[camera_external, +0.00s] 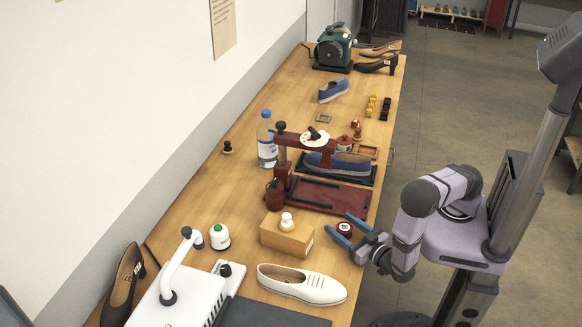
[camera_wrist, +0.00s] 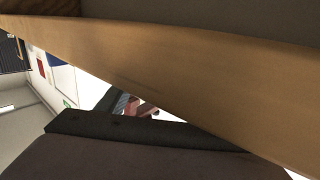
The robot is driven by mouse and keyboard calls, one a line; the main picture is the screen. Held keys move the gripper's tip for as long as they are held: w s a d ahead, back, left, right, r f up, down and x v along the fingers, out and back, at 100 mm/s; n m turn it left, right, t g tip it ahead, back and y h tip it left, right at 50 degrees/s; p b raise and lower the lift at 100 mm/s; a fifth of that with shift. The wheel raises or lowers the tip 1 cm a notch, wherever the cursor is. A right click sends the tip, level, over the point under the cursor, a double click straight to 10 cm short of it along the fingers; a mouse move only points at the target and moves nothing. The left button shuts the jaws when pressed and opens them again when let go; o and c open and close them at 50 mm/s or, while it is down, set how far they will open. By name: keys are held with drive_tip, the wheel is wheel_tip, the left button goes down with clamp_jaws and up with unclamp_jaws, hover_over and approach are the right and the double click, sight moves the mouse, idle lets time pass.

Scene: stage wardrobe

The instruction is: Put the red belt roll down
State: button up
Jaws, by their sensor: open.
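A small dark red roll with a white label on top (camera_external: 345,228), which looks like the red belt roll, is at the right edge of the wooden table in the external view. My gripper (camera_external: 346,231) has blue fingers, open, one on each side of the roll. I cannot tell whether a finger touches it. The roll appears upright and at table level, though its underside is hidden. The wrist view shows a brown wooden band and dark surfaces, with no roll recognisable.
The wooden table (camera_external: 237,187) has bare room left of the press.

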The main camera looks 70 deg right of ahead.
sight(351, 232)
drive_tip(key=shift+b+v, duration=0.65)
drive_tip(key=shift+v, duration=1.5)
drive_tip(key=shift+o, duration=0.5)
drive_tip(key=shift+f, duration=0.1)
